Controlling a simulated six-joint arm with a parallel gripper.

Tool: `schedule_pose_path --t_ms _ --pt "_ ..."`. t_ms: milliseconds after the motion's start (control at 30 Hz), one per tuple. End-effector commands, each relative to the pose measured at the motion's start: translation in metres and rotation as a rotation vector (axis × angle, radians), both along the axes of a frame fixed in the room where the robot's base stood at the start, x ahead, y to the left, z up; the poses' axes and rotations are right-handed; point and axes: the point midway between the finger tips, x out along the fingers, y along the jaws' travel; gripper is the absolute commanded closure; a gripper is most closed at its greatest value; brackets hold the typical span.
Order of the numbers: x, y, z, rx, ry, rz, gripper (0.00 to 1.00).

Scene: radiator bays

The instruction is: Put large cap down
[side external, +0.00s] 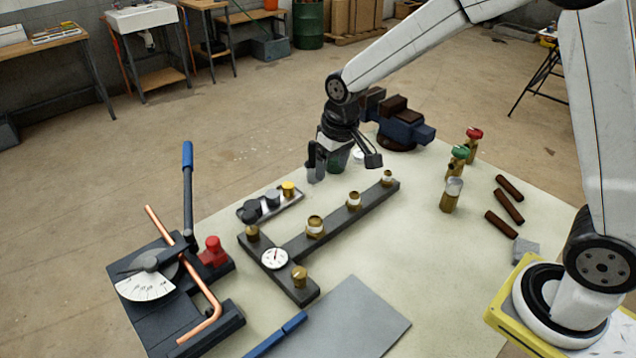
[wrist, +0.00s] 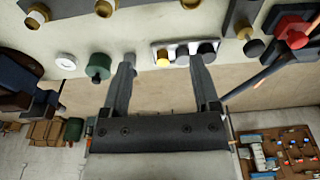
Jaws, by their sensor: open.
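A small grey tray (side external: 284,207) holds three caps in a row: a dark one (side external: 252,210), a grey one (side external: 272,198) and a yellow one (side external: 288,188). The dark cap looks the widest, so it is probably the large cap. In the wrist view, the tray (wrist: 172,46) lies beyond my fingertips, with the yellow cap (wrist: 162,58) between the fingers and the dark cap (wrist: 208,48) near the right finger. My gripper (side external: 343,168) is open and empty, apparently above the table's back edge. It also shows open in the wrist view (wrist: 160,62).
A dark manifold (side external: 333,225) with brass fittings and a gauge fills the middle. A vise (side external: 403,130) is behind; a pipe bender (side external: 165,285) with an upright lever is at left.

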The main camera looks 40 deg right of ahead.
Motion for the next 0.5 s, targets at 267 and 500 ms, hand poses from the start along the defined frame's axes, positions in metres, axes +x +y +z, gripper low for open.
schedule_pose_path --t_ms 267,500 --pt "-0.074 -0.022 -0.006 -0.003 -0.041 -0.011 0.22" --pt "-0.134 -0.034 -0.016 -0.006 -0.071 -0.017 0.22"
